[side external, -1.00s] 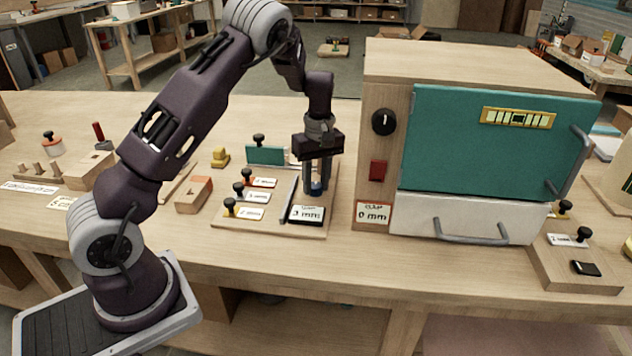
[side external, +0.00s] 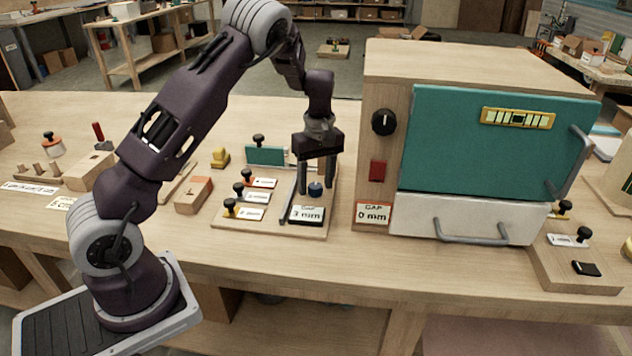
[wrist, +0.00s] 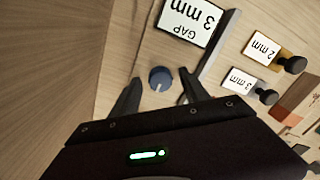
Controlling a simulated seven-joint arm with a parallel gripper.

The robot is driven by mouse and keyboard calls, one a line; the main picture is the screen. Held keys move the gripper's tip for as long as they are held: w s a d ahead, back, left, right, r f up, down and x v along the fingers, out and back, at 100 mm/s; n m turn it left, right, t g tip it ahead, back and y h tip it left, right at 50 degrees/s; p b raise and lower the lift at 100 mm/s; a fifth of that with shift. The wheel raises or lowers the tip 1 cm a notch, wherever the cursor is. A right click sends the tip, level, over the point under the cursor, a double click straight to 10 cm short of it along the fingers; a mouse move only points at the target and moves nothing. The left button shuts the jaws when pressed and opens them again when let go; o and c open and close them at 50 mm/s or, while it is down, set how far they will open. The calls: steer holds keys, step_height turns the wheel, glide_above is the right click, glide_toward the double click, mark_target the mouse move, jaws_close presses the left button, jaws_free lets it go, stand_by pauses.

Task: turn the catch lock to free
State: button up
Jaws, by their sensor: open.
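A small round blue knob (side external: 315,189) stands on the wooden board, just behind the "GAP 3 mm" sign. In the wrist view the blue knob (wrist: 160,78) shows a pale pointer line on its top. No label names it as the catch lock. My gripper (side external: 317,188) is above the board with its fingers spread, one on each side of the knob. In the wrist view my open gripper (wrist: 159,82) has visible gaps between both fingers and the knob. Nothing is held.
The "GAP 3 mm" sign (side external: 307,214) and a grey bar (side external: 289,199) lie close by. A cabinet with a teal door (side external: 495,145), black dial (side external: 383,122) and red switch (side external: 377,171) stands to the right.

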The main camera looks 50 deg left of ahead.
mark_target(317, 185)
step_height(317, 185, up, 7)
steer(key=shift+w+f, duration=0.1)
steer(key=shift+w, duration=0.05)
